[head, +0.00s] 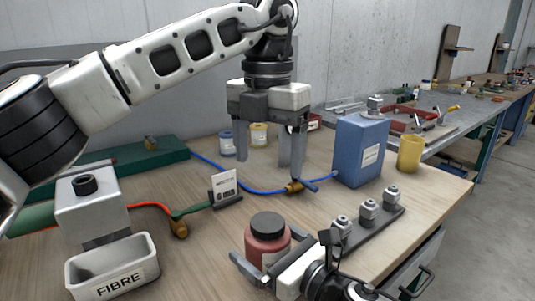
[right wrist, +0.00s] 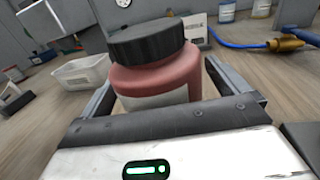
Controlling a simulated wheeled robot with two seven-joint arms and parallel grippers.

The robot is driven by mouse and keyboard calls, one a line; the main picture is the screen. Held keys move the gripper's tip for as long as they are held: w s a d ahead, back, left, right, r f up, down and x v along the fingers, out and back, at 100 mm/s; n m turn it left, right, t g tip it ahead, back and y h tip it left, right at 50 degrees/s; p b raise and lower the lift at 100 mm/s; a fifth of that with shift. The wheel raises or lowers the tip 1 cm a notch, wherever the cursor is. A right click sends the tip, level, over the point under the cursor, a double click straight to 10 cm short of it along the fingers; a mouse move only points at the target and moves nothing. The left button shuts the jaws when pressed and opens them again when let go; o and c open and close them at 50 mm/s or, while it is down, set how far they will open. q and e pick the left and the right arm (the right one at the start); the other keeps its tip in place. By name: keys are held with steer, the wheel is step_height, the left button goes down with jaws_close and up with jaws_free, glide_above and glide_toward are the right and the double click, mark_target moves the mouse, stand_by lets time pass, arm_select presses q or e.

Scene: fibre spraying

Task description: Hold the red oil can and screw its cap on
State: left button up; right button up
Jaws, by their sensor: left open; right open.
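The red oil can (head: 267,245) stands upright on the wooden table at front centre, with a pale label. Its black cap (head: 268,224) sits on top; I cannot tell how tightly. The can (right wrist: 158,82) and cap (right wrist: 146,40) fill the middle of the right wrist view. My right gripper (head: 264,247) is open, with its fingers on either side of the can's body; I cannot tell whether they touch it. My left gripper (head: 268,164) is open and empty, pointing down above the table behind the can.
A white FIBRE bin (head: 112,268) stands at front left. A blue container (head: 361,150) and a yellow cup (head: 410,153) stand at right. A dark rack with several metal fittings (head: 368,212) lies right of the can. A blue hose with a brass end (head: 293,188) lies under my left gripper.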

arm_select(q)
step_height(320, 180, down, 4)
steer(key=b, duration=0.4)
steer(key=shift+f, duration=0.2)
arm_select(e)
steer(key=v, duration=1.6)
